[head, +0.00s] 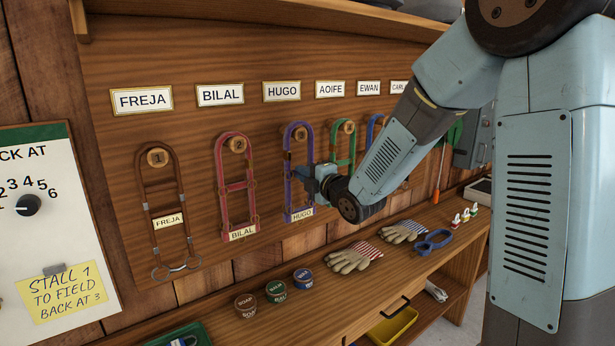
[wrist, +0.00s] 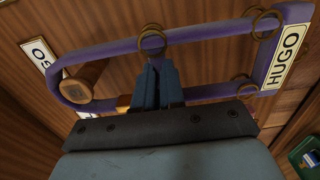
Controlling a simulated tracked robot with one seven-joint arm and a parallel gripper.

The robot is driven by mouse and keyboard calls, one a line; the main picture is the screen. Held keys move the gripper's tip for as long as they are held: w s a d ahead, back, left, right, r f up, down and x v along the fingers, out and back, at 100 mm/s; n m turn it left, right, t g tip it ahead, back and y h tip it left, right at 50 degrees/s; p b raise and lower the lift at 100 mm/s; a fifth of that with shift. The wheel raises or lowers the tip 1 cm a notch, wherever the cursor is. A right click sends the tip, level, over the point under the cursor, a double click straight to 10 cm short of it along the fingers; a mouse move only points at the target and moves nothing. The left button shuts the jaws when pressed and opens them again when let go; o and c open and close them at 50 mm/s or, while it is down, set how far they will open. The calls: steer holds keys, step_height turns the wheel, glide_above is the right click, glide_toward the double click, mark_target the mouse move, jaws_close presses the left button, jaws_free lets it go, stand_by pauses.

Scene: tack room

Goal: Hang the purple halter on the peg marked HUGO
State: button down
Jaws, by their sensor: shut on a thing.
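The purple halter (head: 288,177) hangs upright on the wall board below the HUGO sign (head: 282,91), its HUGO tag (head: 301,215) at the bottom. Its top loop surrounds the wooden peg (head: 300,134). In the wrist view the purple halter (wrist: 110,52) also encircles the peg (wrist: 86,80); I cannot tell whether the strap rests on it. My gripper (head: 309,172) is at the halter's right side, about mid-height. Its fingers (wrist: 156,72) are shut on the halter near a brass ring, and they hide part of the strap.
A brown halter (head: 146,190) and a red halter (head: 219,170) hang to the left; a green halter (head: 334,148) and a blue one (head: 371,130) hang close to the right, partly behind my arm. Tins (head: 276,291), gloves (head: 352,258) and a blue item (head: 430,242) lie on the bench below.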

steer(key=shift+x, duration=0.85)
steer(key=shift+w+a+f, duration=0.35)
steer(key=shift+w+f, duration=0.1)
steer(key=shift+w, duration=0.05)
steer(key=c, duration=1.1)
jaws_free()
steer(key=shift+c, duration=0.2)
steer(key=shift+f, duration=0.1)
